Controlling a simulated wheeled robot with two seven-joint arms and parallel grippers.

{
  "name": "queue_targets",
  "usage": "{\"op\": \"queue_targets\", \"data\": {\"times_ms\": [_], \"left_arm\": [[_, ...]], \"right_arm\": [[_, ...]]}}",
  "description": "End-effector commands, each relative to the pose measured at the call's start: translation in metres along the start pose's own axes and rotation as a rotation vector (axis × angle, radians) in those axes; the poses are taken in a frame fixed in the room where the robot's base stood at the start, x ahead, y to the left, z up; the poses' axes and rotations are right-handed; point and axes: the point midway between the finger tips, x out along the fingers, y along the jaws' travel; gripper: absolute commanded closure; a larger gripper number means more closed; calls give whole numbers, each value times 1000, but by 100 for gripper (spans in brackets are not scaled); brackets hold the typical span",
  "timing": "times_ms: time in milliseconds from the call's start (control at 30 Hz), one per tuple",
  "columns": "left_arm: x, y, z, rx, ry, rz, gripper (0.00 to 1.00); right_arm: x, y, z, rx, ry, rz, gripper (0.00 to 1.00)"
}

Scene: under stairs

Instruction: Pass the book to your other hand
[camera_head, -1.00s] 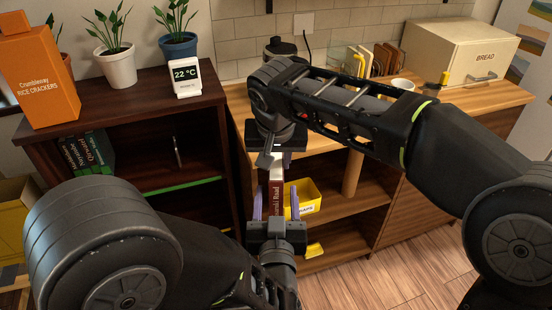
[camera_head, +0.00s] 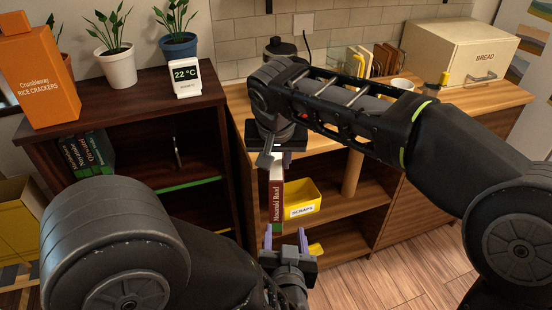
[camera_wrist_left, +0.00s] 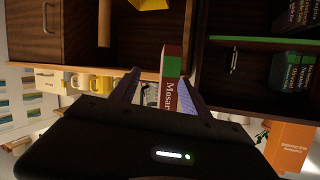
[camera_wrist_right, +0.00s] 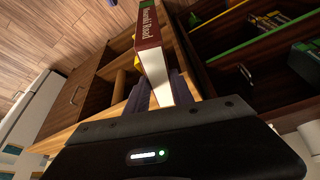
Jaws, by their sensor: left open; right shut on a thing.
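The book (camera_head: 276,196) has a dark red spine lettered "Mosaraki Road", a green band at its lower end and white page edges. It hangs upright in front of the shelves. My right gripper (camera_head: 277,158) is shut on its upper end; the right wrist view shows the book (camera_wrist_right: 152,48) between the fingers (camera_wrist_right: 160,90). My left gripper (camera_head: 286,238) is below the book, pointing up, with its purple fingers open and empty. In the left wrist view the book (camera_wrist_left: 171,78) shows beyond and between the open fingers (camera_wrist_left: 158,88), apart from them.
A dark bookcase (camera_head: 120,120) stands at the left, with a green-edged shelf. A wooden cabinet (camera_head: 350,212) stands behind the book, holding a yellow scraps bin (camera_head: 303,198). A bread box (camera_head: 470,52) sits on the counter at the right. Floor (camera_head: 400,275) is free at lower right.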

Motion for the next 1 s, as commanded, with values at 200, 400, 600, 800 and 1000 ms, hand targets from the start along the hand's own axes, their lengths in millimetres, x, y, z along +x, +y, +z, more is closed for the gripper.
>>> {"op": "queue_targets", "data": {"times_ms": [200, 400, 600, 800, 1000], "left_arm": [[41, 44, 68, -288, -378, 246, 46], [50, 21, 156, -363, -652, 307, 46], [19, -20, 259, -397, -904, 290, 46], [-29, -39, 324, -454, -1103, 301, 46], [-54, -43, 347, -483, -1185, 316, 46]], "right_arm": [[-1, 0, -1, 0, 2, -1, 100], [-1, 0, -1, 0, 2, -1, 100], [-1, 0, -1, 0, 2, -1, 100], [-1, 0, -1, 0, 2, -1, 100], [-1, 0, -1, 0, 2, -1, 100]]}}
